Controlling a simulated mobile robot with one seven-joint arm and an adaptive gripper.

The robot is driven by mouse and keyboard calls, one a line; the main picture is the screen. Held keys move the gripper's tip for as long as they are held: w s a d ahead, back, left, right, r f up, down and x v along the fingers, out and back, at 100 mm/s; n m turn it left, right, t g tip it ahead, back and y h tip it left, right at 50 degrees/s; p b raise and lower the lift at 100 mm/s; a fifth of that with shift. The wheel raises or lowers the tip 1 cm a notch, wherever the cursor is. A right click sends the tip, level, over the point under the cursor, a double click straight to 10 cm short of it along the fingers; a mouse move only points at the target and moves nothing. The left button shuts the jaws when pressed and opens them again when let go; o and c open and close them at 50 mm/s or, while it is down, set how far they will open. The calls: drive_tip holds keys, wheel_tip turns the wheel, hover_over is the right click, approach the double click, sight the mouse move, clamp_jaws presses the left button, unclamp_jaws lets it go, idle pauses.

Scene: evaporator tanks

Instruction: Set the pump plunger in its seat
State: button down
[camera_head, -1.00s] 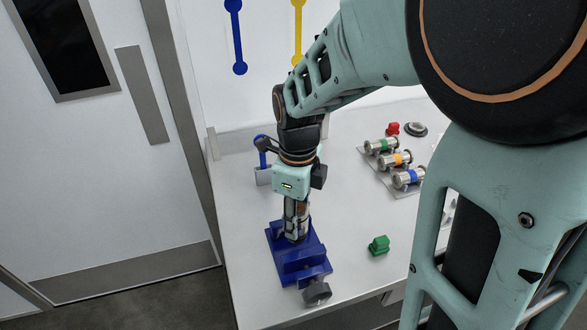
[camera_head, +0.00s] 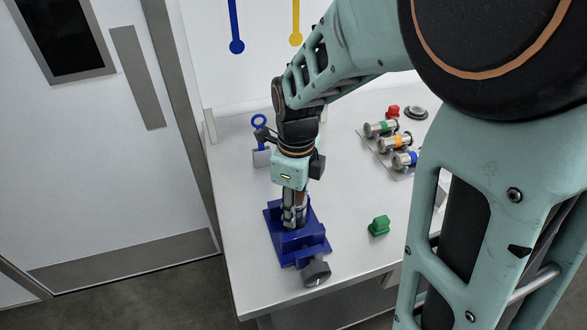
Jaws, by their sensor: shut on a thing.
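The blue pump body (camera_head: 318,250) stands near the front left of the table, with a dark round knob (camera_head: 316,273) at its near end. My gripper (camera_head: 293,218) points straight down at the rear part of the pump body. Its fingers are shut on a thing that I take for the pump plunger. The fingers and the body's blue walls hide that thing almost wholly. The seat is hidden too, so I cannot tell how deep the plunger sits or whether it touches the bottom.
A blue ring-handled piece (camera_head: 259,121) stands in a grey block (camera_head: 262,157) behind my gripper. A green block (camera_head: 379,226) is to the right. Metal cylinders with green, orange and blue bands lie on a rack (camera_head: 403,175), near a red block (camera_head: 393,111) and a dark disc (camera_head: 416,113).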

drive_tip(key=shift+s+d+f, duration=0.1)
drive_tip(key=shift+s+f, duration=0.35)
drive_tip(key=shift+f, duration=0.25)
drive_tip(key=c, duration=1.6)
unclamp_jaws()
drive_tip(key=shift+w+f, duration=0.1)
drive_tip(key=o, duration=0.4)
drive_tip(key=shift+w+f+g, duration=0.15)
drive_tip(key=shift+w+g, duration=0.15)
drive_tip(key=shift+c, duration=0.2)
drive_tip(key=shift+s, duration=0.15)
drive_tip(key=shift+r, duration=0.2)
